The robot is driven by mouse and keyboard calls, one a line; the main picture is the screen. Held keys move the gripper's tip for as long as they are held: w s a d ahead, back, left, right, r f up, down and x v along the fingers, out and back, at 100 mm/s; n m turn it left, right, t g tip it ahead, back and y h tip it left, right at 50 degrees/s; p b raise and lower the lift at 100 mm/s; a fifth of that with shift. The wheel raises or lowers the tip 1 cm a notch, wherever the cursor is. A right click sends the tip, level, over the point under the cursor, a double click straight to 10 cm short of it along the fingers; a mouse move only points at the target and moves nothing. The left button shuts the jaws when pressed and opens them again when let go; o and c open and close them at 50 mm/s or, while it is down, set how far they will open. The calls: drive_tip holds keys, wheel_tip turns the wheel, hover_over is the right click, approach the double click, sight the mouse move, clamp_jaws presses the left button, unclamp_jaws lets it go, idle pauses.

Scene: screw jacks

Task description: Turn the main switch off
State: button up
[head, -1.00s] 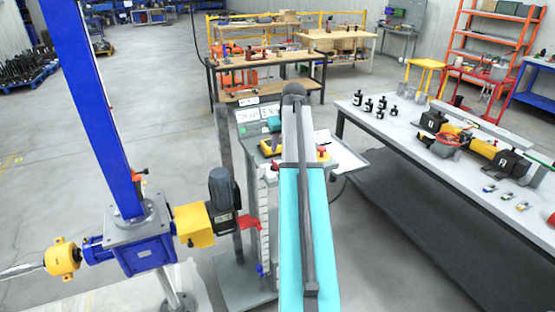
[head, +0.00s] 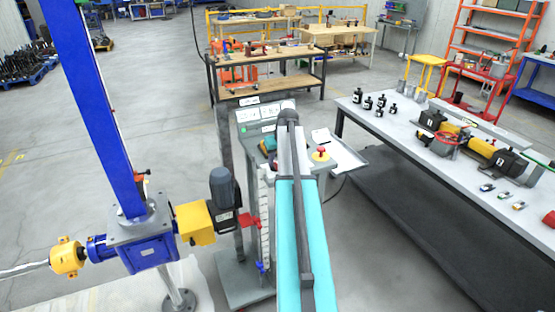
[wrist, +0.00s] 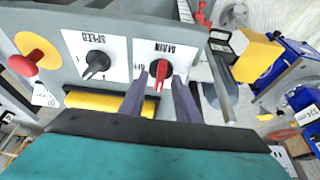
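The main switch is a red knob (wrist: 160,73) on a white plate lettered MAIN in the wrist view. Its handle runs roughly up and down in the picture, and partly covered OFF lettering is to its left. My gripper (wrist: 159,84) has one finger on each side of the knob, with gaps visible, so it is open around it. I cannot tell whether either finger touches it. In the head view the control console (head: 262,113) stands behind my arm, which hides the switch and the gripper.
A black SPEED knob (wrist: 97,64) is left of the switch, and a red mushroom button (wrist: 22,63) on yellow is further left. A yellow bar (wrist: 110,103) lies below. The blue screw jack (head: 146,246) is at left, a workbench (head: 400,126) at right.

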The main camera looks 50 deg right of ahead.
drive_tip(key=shift+w+f, duration=0.15)
drive_tip(key=shift+f, duration=0.2)
